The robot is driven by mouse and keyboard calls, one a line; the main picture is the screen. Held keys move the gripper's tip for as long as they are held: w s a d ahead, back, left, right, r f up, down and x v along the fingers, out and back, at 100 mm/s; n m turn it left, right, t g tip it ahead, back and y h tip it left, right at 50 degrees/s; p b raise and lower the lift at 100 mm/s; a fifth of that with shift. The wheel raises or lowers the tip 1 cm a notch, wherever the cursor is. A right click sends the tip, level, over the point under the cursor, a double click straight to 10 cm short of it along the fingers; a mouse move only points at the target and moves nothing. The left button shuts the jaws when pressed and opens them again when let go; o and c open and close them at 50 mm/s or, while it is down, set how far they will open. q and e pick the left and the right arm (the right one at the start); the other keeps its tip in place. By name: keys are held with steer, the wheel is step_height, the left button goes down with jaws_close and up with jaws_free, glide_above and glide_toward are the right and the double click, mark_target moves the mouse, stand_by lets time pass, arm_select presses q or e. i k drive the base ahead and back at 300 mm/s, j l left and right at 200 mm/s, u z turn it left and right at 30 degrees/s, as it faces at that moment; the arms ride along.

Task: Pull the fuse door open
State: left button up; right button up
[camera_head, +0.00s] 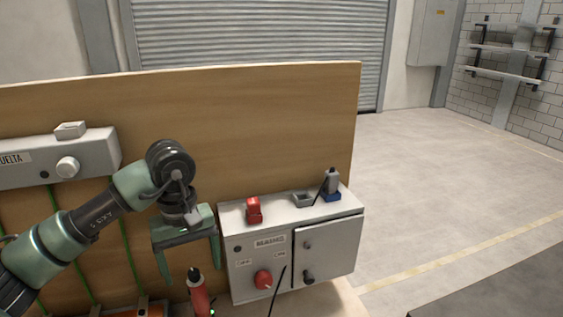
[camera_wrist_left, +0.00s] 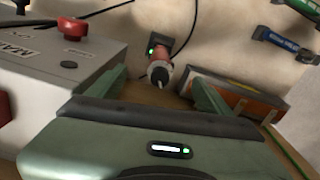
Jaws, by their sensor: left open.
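The fuse door is most likely the grey panel (camera_head: 328,247) on the right front of the control box (camera_head: 240,220). My left gripper (camera_head: 189,268) is open and empty, left of the box and apart from the door. In the left wrist view the open fingers (camera_wrist_left: 160,88) point toward a red and black tool-like object (camera_wrist_left: 160,70), and the box (camera_wrist_left: 50,75) is at the left; the door cannot be made out there. My right gripper is out of view.
The box carries a red rotary knob (camera_head: 263,279) in front and a red switch (camera_head: 254,210) on top. A blue-based device (camera_head: 331,186) with a dark cable stands above the door. A wooden board (camera_head: 250,120) rises behind.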

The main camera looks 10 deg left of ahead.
mark_target(333, 251)
steer(key=k+l, duration=0.5)
steer(key=k, duration=0.2)
steer(key=k+l, duration=0.5)
steer(key=k, duration=0.15)
